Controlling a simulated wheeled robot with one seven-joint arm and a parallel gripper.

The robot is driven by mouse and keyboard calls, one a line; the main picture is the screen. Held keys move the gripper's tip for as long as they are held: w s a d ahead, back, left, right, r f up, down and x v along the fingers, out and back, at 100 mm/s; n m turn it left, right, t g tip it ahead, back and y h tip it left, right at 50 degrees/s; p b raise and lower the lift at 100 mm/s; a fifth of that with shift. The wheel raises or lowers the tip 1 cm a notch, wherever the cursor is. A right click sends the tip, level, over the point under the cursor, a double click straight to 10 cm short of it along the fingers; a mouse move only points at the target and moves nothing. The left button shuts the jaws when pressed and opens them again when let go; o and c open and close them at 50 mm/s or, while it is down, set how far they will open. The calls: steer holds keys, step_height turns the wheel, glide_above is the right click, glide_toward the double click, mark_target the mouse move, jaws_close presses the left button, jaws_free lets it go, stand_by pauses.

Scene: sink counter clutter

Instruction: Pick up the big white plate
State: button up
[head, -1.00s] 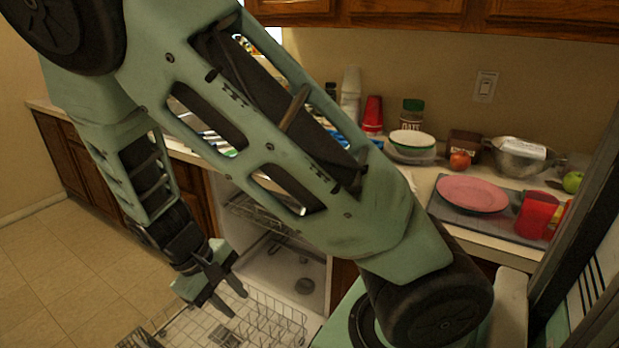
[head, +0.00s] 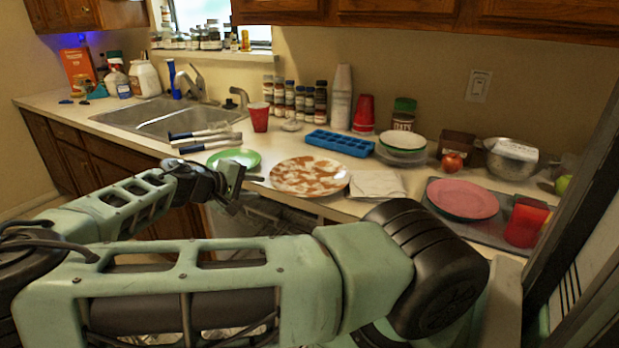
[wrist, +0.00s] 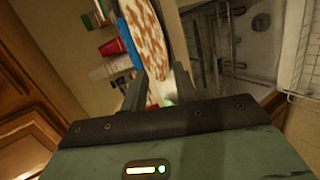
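The big white plate (head: 309,177) lies on the counter near its front edge, with brown stains over its face. In the wrist view the plate (wrist: 148,38) shows steeply tilted, just beyond and partly between my fingertips. My gripper (head: 238,188) is at the counter's front edge, left of the plate, beside the green plate. In the wrist view my gripper (wrist: 158,88) has its two fingers apart with nothing clearly held. Whether a finger touches the plate cannot be told.
A green plate (head: 234,159) lies left of the white plate, a folded white cloth (head: 378,184) right of it. A blue ice tray (head: 338,143) and a red cup (head: 258,117) stand behind. A pink plate (head: 463,198) is farther right. An open dishwasher (head: 262,215) lies below the counter.

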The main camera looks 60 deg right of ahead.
steer(key=p, duration=0.1)
glide_toward(288, 191)
steer(key=d, duration=0.2)
steer(key=shift+s+a+f+p+x, duration=0.15)
steer(key=shift+p+x, duration=0.15)
steer(key=shift+x, duration=0.75)
steer(key=shift+a+f+p+x, duration=0.15)
steer(key=shift+p+x, duration=0.2)
steer(key=shift+x, duration=0.7)
steer(key=shift+s+d+f+p+x, duration=0.15)
steer(key=shift+p+x, duration=0.15)
steer(key=shift+x, duration=0.75)
steer(key=shift+w+a, duration=0.1)
jaws_close()
